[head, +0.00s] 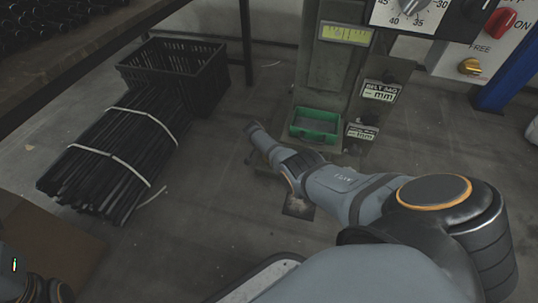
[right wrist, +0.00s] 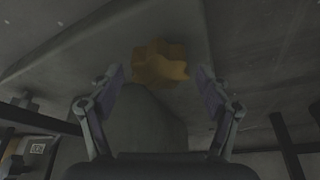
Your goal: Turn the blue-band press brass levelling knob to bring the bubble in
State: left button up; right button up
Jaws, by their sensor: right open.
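In the right wrist view a lobed brass knob (right wrist: 160,66) sits under a grey plate, ahead of my right gripper (right wrist: 162,82). The gripper is open, with one finger on each side of the knob; I see no contact, and the depth between them is unclear. In the head view my right arm reaches down and left beside the press base, and its gripper is not clearly seen there. The yellow-green bubble vial (head: 345,33) is on the press front; the bubble is too small to place. Only dark parts of my left arm show at the lower left corner.
A green tray (head: 315,137) is at the press base, near my right arm. A dial (head: 410,12), a red knob (head: 499,25) and a brass-coloured knob by FREE (head: 469,66) are at upper right. Bundled black rods (head: 110,150) and a black crate (head: 205,72) stand left.

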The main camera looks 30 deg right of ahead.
jog(key=c, duration=1.2)
jog(key=shift+o, duration=0.2)
jog(key=shift+s+r+n+p, duration=0.1)
jog(key=shift+r+n+p, duration=0.25)
jog(key=shift+p, duration=0.5)
jog(key=shift+n+t+p, duration=0.3)
jog(key=shift+n+p, duration=0.1)
jog(key=shift+n, duration=0.15)
jog(key=shift+f+n+y, duration=0.3)
jog(key=shift+n, duration=0.2)
jog(key=o, duration=1.2)
jog(key=shift+c, duration=0.2)
jog(key=shift+t, duration=0.3)
jog(key=v, duration=1.2)
